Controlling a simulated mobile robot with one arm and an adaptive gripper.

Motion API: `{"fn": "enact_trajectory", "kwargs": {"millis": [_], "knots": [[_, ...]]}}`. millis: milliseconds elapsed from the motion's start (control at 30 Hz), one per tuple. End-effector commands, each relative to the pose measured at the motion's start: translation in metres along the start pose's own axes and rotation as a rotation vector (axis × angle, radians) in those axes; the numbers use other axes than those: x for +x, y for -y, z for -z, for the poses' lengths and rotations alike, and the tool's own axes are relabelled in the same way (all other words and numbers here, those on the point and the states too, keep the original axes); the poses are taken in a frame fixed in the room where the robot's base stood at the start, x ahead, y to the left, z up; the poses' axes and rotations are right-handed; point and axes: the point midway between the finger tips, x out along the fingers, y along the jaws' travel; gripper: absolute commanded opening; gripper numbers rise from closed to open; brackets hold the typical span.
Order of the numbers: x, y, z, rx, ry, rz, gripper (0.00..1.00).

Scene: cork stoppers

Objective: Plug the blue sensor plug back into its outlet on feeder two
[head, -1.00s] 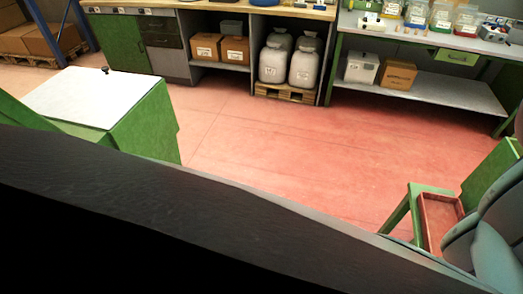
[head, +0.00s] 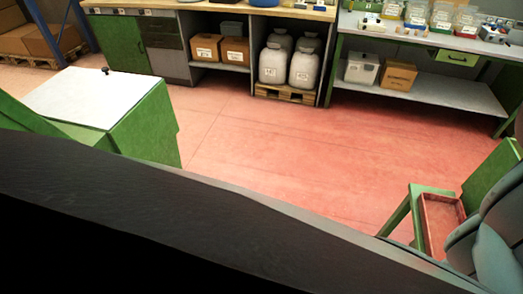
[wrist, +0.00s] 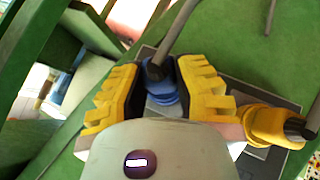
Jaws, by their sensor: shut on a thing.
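In the wrist view the blue sensor plug (wrist: 163,92) sits between the two yellow-padded fingers of my gripper (wrist: 160,95), which are shut on it. A grey cable runs up from the back of the plug. Behind it is a dark grey plate (wrist: 232,86) on a green panel (wrist: 248,25). The plug's front end and any outlet under it are hidden, so I cannot tell whether the plug is seated. A yellow plug (wrist: 268,124) with a dark cable end is close to the right finger. The head view does not show my gripper or the blue plug.
In the head view a green cabinet with a white top (head: 85,97) stands at left. A green stand with a red tray (head: 440,222) is at right. Benches with boxes (head: 398,76) and white containers (head: 304,68) line the back. The red floor (head: 290,150) between is clear.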

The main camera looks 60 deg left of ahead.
Motion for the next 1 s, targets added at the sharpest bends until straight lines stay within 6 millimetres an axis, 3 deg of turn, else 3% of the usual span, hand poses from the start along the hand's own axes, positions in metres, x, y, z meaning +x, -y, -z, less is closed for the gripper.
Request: {"fn": "enact_trajectory", "kwargs": {"millis": [367,400,633,1000], "knots": [[0.0036,-0.0006,0.0046,0.001,0.0,-0.001,0.0],[0.0035,-0.0006,0.0047,0.001,0.0,-0.001,0.33],[0.0033,-0.0005,0.0045,0.001,0.0,0.0,0.56],[-0.0017,0.0001,0.0053,0.0,-0.003,0.0,0.56]]}}
